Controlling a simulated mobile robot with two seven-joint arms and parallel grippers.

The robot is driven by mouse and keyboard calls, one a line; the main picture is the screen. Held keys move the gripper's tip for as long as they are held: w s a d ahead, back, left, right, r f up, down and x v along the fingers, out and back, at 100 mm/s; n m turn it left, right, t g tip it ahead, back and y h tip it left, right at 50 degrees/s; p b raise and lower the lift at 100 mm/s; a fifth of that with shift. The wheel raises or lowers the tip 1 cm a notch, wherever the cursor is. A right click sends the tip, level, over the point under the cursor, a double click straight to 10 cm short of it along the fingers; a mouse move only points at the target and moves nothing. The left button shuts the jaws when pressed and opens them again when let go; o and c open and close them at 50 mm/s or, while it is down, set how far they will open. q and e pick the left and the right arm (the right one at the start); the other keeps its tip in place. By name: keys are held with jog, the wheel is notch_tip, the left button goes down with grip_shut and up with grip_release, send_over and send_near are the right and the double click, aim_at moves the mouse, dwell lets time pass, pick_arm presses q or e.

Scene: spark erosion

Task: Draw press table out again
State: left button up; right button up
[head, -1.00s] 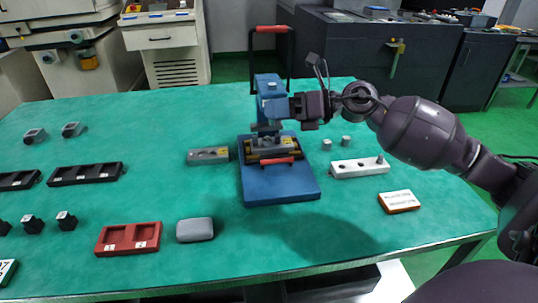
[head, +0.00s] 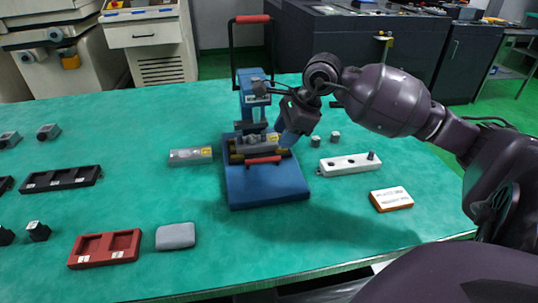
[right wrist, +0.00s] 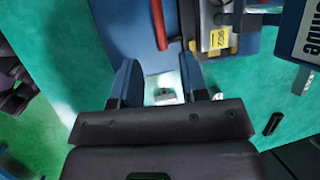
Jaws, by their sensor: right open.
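The blue press (head: 268,190) stands on the green table with its long lever up, red grip (head: 252,19) at the top. Its press table (head: 237,157) sits under the ram, with a red handle bar (head: 263,160) at the front. A grey piece with a yellow label (head: 271,139) lies on it; the label also shows in the right wrist view (right wrist: 215,39). My right gripper (head: 285,137) is open and empty, low at the right side of the press table. In the right wrist view its blue fingers (right wrist: 160,66) point toward the press, with the red bar (right wrist: 160,25) just ahead, left of centre. My left gripper is out of view.
A grey block (head: 190,156) lies left of the press. Two small grey cylinders (head: 316,141) and a white holder (head: 348,165) stand right. An orange-edged box (head: 391,199), grey pad (head: 175,236) and red tray (head: 105,249) lie nearer. The table in front of the press is clear.

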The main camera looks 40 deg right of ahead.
aim_at(269, 158)
jog(key=b+x, duration=0.1)
jog(key=x, duration=0.7)
jog(key=shift+b, duration=0.4)
grip_shut()
